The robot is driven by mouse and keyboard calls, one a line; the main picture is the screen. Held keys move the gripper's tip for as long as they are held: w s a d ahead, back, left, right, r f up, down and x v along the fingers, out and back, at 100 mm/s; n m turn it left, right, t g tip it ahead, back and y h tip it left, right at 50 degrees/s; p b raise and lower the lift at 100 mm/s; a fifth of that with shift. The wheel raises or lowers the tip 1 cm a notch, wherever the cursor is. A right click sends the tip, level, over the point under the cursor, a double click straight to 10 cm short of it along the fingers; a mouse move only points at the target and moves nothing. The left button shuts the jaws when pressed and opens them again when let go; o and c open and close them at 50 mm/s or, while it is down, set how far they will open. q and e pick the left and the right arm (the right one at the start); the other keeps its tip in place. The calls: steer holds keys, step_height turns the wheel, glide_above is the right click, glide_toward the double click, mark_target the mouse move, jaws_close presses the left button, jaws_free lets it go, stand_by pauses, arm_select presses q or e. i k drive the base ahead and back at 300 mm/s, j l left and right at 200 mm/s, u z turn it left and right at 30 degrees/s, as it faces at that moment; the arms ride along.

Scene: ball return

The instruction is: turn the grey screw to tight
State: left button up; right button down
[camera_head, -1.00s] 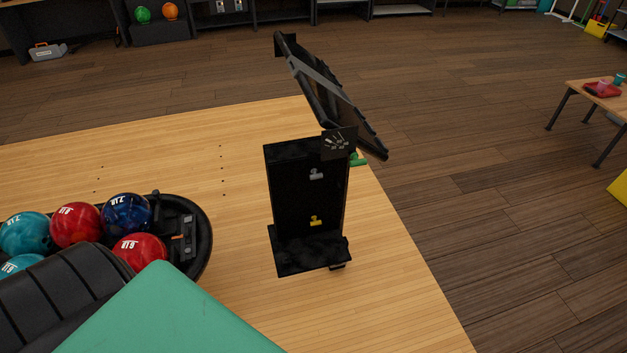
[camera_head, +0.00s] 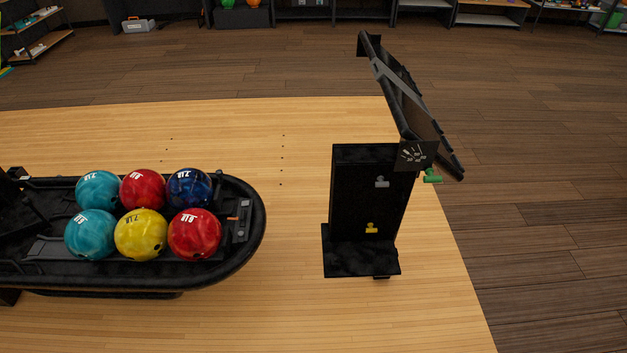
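The grey screw (camera_head: 382,182) sits on the upper part of the dark inner face of a black upright stand (camera_head: 345,195). A yellow screw (camera_head: 371,228) sits below it on the same face. A green screw (camera_head: 432,176) sticks out at the right side, by the tilted black monitor (camera_head: 410,100) on top of the stand. How tight each screw is cannot be told from here. Neither of my grippers shows in the view.
A black ball return (camera_head: 255,225) with several coloured bowling balls (camera_head: 142,233) stands at the left. Bare wooden floor lies between it and the stand. Shelves (camera_head: 360,12) line the far back.

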mark_target(379, 183)
steer(key=i+l+u, duration=0.15)
steer(key=l+u, duration=0.15)
steer(key=u, duration=0.15)
steer(key=i+l+u, duration=0.1)
steer(key=l+u, duration=0.25)
steer(key=u, duration=0.15)
steer(key=l+u, duration=0.75)
steer(key=u, duration=0.15)
